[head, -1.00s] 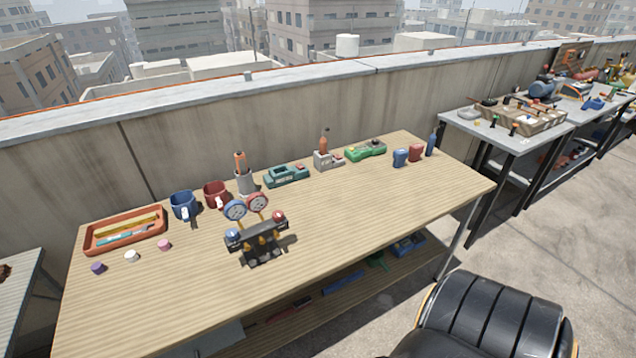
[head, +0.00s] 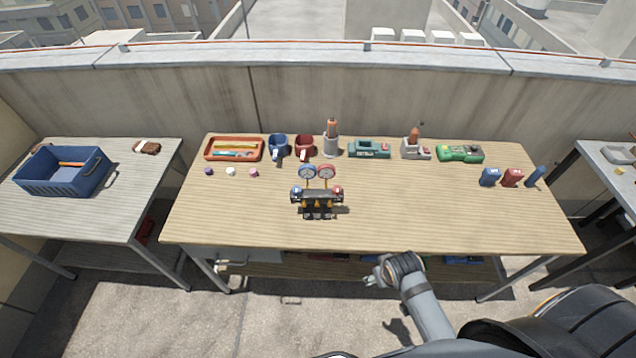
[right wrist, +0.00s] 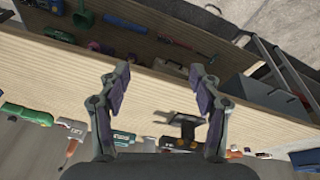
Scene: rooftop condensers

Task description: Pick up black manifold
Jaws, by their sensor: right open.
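The black manifold (head: 313,198) with a blue and a red gauge on top stands upright on the wooden workbench (head: 430,215), left of its middle near the front. My right gripper (head: 370,275) is in front of the bench's front edge, right of and nearer than the manifold. In the right wrist view its two fingers (right wrist: 160,76) are spread with nothing between them. My left gripper is not in view.
Small caps lie to the left. Bench space right of the manifold is clear. A lower shelf holds tools. A blue crate (head: 62,180) sits on the left table.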

